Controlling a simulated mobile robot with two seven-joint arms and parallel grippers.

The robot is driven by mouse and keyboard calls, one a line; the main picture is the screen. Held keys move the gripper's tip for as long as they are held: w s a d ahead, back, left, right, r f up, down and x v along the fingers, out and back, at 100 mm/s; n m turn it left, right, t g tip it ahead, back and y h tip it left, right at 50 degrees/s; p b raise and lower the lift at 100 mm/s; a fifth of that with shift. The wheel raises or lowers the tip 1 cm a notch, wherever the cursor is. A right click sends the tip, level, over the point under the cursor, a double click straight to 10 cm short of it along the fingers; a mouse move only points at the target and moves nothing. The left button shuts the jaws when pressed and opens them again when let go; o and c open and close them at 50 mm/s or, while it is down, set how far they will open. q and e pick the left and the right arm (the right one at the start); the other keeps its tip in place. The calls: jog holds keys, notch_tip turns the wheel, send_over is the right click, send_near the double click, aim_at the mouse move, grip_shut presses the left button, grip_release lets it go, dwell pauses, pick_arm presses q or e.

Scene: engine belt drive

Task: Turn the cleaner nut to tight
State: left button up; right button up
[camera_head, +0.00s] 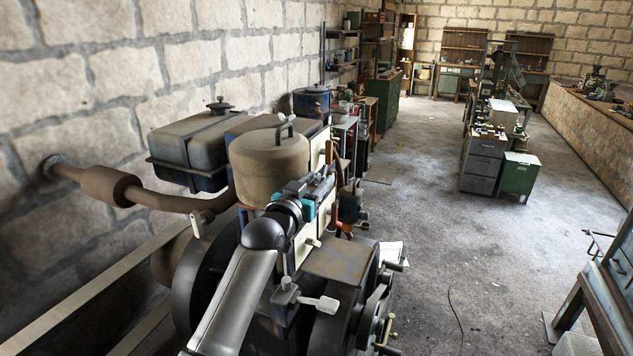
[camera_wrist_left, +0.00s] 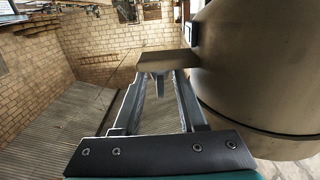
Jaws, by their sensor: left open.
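The air cleaner is the beige drum (camera_head: 268,168) on top of the engine in the head view. A dark upright piece, which looks like the cleaner nut (camera_head: 285,129), stands on its lid. My left gripper (camera_head: 327,168) is to the right of the drum and lower than the nut, apart from it. It is open, and I see nothing held in it. In the left wrist view the drum's curved side (camera_wrist_left: 262,70) fills the right, close beside the open fingers (camera_wrist_left: 165,75). The nut cannot be made out there. My right gripper is not in view.
A dark tank (camera_head: 190,150) and a rusty exhaust pipe (camera_head: 112,187) lie left of the drum by the block wall. The floor (camera_head: 450,260) to the right is mostly clear.

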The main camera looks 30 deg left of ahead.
pick_arm(q)
jog(key=shift+c, duration=0.2)
grip_shut()
dwell(0.3)
jog(key=shift+a+m+h+b, duration=0.15)
jog(key=shift+m+h+b, duration=0.35)
jog(key=shift+h+b, duration=0.35)
jog(key=m+h+b, duration=0.2)
jog(key=h+b, duration=0.1)
jog(key=b, duration=0.1)
jog(key=shift+a+r+b, duration=0.15)
jog(key=shift+b, duration=0.2)
jog(key=shift+c, duration=0.2)
grip_release()
jog(key=shift+o, duration=0.4)
